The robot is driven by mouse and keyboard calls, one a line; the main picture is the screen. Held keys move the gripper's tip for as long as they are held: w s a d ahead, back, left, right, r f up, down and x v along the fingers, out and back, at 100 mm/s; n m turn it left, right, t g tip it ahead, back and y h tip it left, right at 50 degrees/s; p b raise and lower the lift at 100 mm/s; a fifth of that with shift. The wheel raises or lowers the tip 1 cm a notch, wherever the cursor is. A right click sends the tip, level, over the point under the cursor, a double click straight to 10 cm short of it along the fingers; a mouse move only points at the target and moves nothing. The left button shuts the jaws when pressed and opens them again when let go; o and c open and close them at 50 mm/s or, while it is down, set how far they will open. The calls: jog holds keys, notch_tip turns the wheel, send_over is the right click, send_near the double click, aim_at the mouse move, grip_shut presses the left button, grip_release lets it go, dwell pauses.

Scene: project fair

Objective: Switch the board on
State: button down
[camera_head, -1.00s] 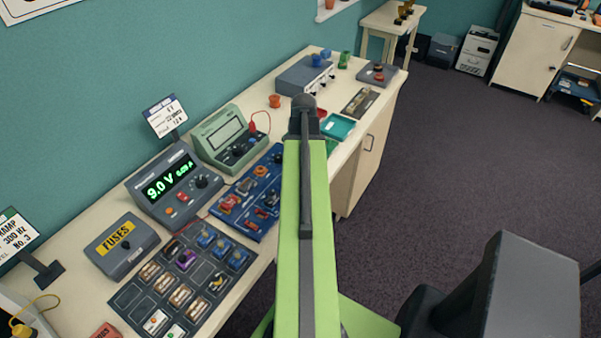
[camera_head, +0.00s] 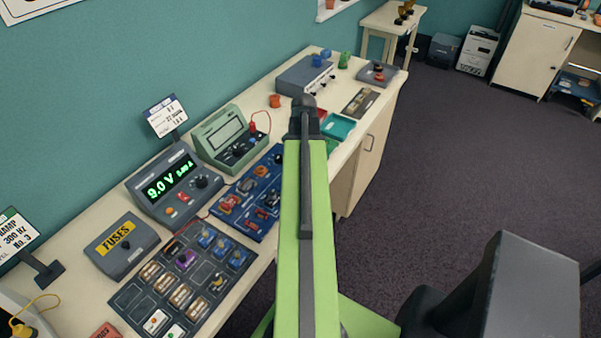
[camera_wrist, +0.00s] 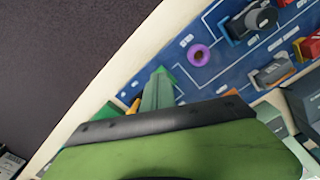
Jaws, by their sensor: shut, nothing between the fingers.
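The blue circuit board (camera_head: 243,213) lies on the bench, left of my arm in the head view. In the wrist view the blue board (camera_wrist: 222,72) fills the upper right, with white traces, a purple ring (camera_wrist: 199,55), a round grey part (camera_wrist: 261,18), a grey block with a silvery top (camera_wrist: 272,73) and red parts (camera_wrist: 309,46) at the right edge. My gripper (camera_wrist: 159,82) shows as a narrow grey-green tip near the board's edge, shut and empty. I cannot tell whether it touches the board. The head view hides it behind my arm.
A power supply (camera_head: 157,204) reading 9.0 V and a green meter (camera_head: 217,155) stand behind the board. A fuse box (camera_head: 113,257) and dark parts tray (camera_head: 212,280) are nearer. A teal tray (camera_head: 338,127) lies beyond my arm. Open floor (camera_head: 450,190) lies right.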

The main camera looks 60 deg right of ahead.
jog(key=shift+f+b, duration=0.9)
dwell(0.4)
notch_tip(320, 180, up, 7)
jog(key=p, duration=0.7)
jog(key=shift+r, duration=0.1)
dwell(0.3)
